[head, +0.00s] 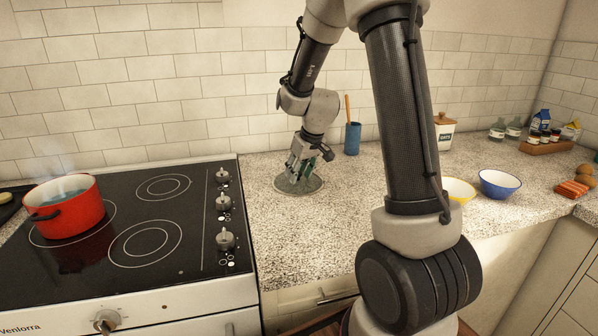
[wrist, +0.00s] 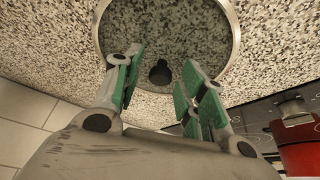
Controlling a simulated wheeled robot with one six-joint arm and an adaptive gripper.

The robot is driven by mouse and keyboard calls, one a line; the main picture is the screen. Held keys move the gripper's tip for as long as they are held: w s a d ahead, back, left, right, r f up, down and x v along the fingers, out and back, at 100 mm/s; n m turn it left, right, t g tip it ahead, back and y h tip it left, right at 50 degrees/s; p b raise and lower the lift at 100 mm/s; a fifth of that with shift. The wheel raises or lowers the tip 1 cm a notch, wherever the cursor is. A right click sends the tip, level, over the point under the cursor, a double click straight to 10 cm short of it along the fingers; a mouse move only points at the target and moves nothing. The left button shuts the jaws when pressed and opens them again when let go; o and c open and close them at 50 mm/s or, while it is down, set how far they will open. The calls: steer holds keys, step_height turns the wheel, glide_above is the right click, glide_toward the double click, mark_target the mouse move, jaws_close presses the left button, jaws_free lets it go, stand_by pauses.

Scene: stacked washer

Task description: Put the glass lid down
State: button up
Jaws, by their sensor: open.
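The glass lid (head: 312,184) lies flat on the speckled counter, just right of the stove. It is see-through with a metal rim and shows in the wrist view (wrist: 233,50), with its dark knob (wrist: 160,72) near the middle. My gripper (head: 303,168) is above the lid, pointing down. In the wrist view my gripper (wrist: 155,75) has its green-padded fingers apart on either side of the knob, with gaps showing between the pads and the knob. The red pot (head: 68,207) stands uncovered and steaming on a left burner of the stove.
The black stove top (head: 135,265) has knobs along its right edge, near the lid. A blue utensil cup (head: 352,139) stands behind the lid to the right. A yellow bowl (head: 459,190) and a blue bowl (head: 499,184) stand farther right. The counter in front of the lid is clear.

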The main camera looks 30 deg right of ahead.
steer(key=shift+r, duration=0.5)
steer(key=a+v, duration=0.1)
steer(key=v, duration=1)
steer(key=s+r+m, duration=0.1)
steer(key=s+r, duration=0.1)
steer(key=s, duration=1.1)
steer(key=s+r+m, duration=0.1)
steer(key=s+r, duration=0.2)
steer(key=s, duration=1)
steer(key=shift+s+a+r+h, duration=0.25)
steer(key=shift+s+a+h, duration=0.05)
steer(key=shift+s+h, duration=0.1)
